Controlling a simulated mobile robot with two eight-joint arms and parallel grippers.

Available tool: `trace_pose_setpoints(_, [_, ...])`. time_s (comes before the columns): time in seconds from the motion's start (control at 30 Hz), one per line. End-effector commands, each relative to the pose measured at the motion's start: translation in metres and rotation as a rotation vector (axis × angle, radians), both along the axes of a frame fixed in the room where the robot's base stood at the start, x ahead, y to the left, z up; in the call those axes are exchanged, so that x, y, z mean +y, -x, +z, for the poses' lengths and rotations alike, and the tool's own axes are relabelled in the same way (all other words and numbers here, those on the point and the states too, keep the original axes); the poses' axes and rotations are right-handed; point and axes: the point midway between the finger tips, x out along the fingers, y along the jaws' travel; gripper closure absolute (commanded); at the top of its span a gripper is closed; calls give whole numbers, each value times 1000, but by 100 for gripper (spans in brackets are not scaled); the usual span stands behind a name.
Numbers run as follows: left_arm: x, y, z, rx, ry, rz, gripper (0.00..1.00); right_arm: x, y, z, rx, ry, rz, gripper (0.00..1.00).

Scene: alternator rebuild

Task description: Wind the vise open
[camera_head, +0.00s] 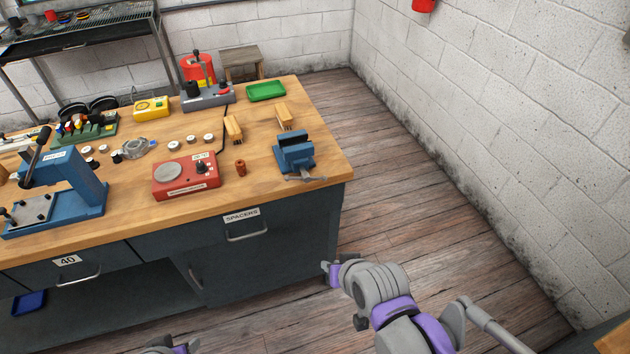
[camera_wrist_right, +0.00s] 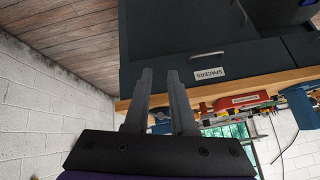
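The blue vise (camera_head: 296,155) sits at the right front corner of the wooden bench top in the head view. Its grey handle bar (camera_head: 306,178) hangs at the bench's front edge. I cannot tell how wide its jaws stand. My right arm is low, in front of and below the vise, clear of the bench; its fingers are hard to make out in the head view. In the right wrist view my right gripper (camera_wrist_right: 159,76) shows two separated fingers with nothing between them, pointing toward the cabinet. My left gripper is out of view; only a purple-grey arm piece shows at the bottom.
Near the vise are a red test box (camera_head: 186,175), a small red cylinder (camera_head: 241,168), two wooden brushes or blocks (camera_head: 233,128) and a green tray (camera_head: 266,91). A blue press (camera_head: 75,185) stands at left. The SPACERS drawer (camera_head: 235,229) is shut. Open floor lies right of the bench.

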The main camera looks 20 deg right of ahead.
Motion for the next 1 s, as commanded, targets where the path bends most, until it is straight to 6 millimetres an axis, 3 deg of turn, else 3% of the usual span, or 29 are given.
trace_pose_setpoints(0.03, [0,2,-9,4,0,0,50,4,-24,-6,-63,-76,-67,76])
trace_pose_setpoints(0.2, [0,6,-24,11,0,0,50,9,-95,-9,-292,-391,-306,76])
trace_pose_setpoints(0.4, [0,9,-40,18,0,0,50,0,-152,-15,-539,-809,-551,76])
trace_pose_setpoints(0.53, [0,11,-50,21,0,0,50,-14,-170,-22,-685,-1092,-675,76])
trace_pose_setpoints(0.7, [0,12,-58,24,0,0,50,-34,-174,-32,-821,-1382,-770,76])
trace_pose_setpoints(1.0, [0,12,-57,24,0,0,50,-47,-179,-33,-892,-1534,-805,76])
